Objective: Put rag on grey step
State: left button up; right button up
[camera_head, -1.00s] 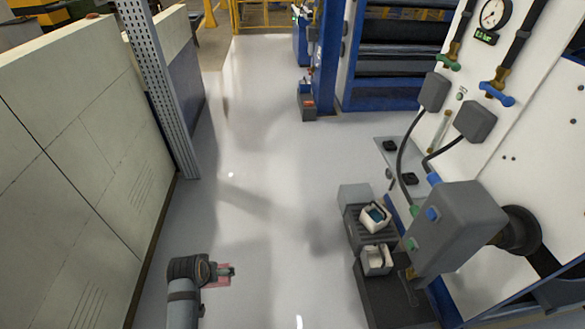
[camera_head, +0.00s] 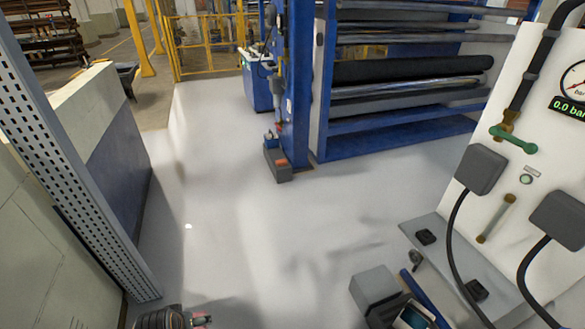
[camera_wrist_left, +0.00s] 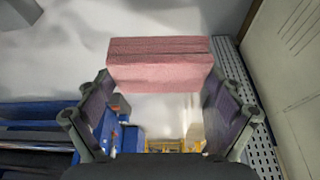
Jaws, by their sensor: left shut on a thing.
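My left gripper (camera_wrist_left: 160,95) is shut on the rag (camera_wrist_left: 158,64), a folded pink cloth between its two fingertips in the left wrist view. A grey block (camera_head: 374,287) stands at the bottom, right of the middle, apart from the rag. A smaller grey step-like block (camera_head: 278,166) stands on the floor by the blue post. I cannot tell which one is the grey step.
The pale floor (camera_head: 220,220) ahead is clear. A perforated metal post (camera_head: 75,165) and wall panels stand at the left. A blue roller rack (camera_head: 400,150) is at the back. A white gauge panel (camera_head: 500,195) with cables is at the right. A yellow fence (camera_head: 205,45) stands behind.

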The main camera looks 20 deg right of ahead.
aim_at(378, 283)
jog(key=i+z, duration=0.3)
jog(key=z, duration=0.15)
jog(key=i+j+z, duration=0.2)
jog(key=z, duration=0.2)
jog(key=i+j+z, duration=0.25)
jog(key=z, duration=0.2)
jog(key=i+j+z, duration=0.4)
jog(key=j+z, duration=0.3)
jog(key=z, duration=0.15)
jog(key=i+j+z, duration=0.15)
jog(key=j+z, duration=0.25)
